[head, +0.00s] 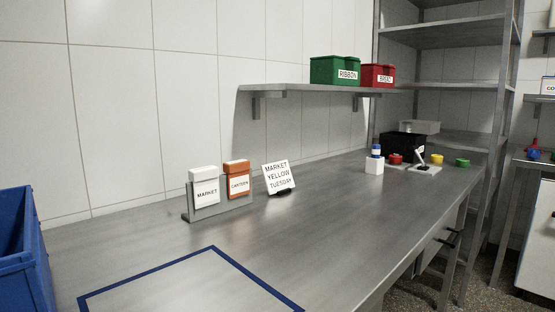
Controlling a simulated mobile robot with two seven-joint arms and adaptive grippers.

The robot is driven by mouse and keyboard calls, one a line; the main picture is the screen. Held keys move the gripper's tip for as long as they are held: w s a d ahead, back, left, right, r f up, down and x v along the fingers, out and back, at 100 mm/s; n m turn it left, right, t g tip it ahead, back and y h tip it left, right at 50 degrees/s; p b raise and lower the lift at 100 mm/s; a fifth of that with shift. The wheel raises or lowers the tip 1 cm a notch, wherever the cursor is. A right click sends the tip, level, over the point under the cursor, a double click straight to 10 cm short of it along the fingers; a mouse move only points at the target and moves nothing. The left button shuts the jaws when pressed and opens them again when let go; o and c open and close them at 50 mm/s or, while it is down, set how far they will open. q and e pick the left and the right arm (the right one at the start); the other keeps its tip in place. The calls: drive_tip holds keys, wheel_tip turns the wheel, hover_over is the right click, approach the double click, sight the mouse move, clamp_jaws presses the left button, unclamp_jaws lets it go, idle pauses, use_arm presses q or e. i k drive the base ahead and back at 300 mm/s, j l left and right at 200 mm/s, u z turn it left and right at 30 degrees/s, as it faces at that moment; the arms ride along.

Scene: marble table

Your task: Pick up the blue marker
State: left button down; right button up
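A small blue-topped item (376,148) stands upright in or on a white block (374,167) toward the far end of the steel table. It may be the blue marker, but it is too small to tell. Neither of my grippers is in view.
The table (330,220) is clear in the middle. A holder (220,209) has labelled white and orange boxes, beside a sign (279,176) reading "MARKET YELLOW TUESDAY". A blue bin (22,255) stands left of a blue outline (150,268). Red, yellow and green pieces (462,162) lie far right.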

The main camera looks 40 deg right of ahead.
sight(376, 148)
drive_tip(key=z, duration=2.05)
drive_tip(key=u, duration=0.85)
drive_tip(key=l+u, duration=0.2)
drive_tip(key=u, duration=0.15)
drive_tip(key=l+u, duration=0.45)
drive_tip(key=u, duration=0.25)
drive_tip(key=k+l+u, duration=0.1)
drive_tip(key=l+u, duration=0.25)
drive_tip(key=u, duration=0.15)
drive_tip(key=k+l+u, duration=0.2)
drive_tip(key=l+u, duration=0.15)
drive_tip(key=u, duration=0.15)
drive_tip(key=k+l+u, duration=0.2)
drive_tip(key=u, duration=0.3)
drive_tip(key=k+l+u, duration=0.2)
drive_tip(key=u, duration=0.25)
drive_tip(key=k+u, duration=0.35)
drive_tip(key=u, duration=0.15)
drive_tip(key=k+l+u, duration=0.15)
drive_tip(key=k+u, duration=0.15)
drive_tip(key=k, duration=0.2)
drive_tip(key=k+u, duration=0.3)
drive_tip(key=k, duration=0.2)
drive_tip(key=k+z, duration=0.15)
drive_tip(key=k, duration=0.4)
drive_tip(key=k+l+z, duration=0.15)
drive_tip(key=k, duration=0.4)
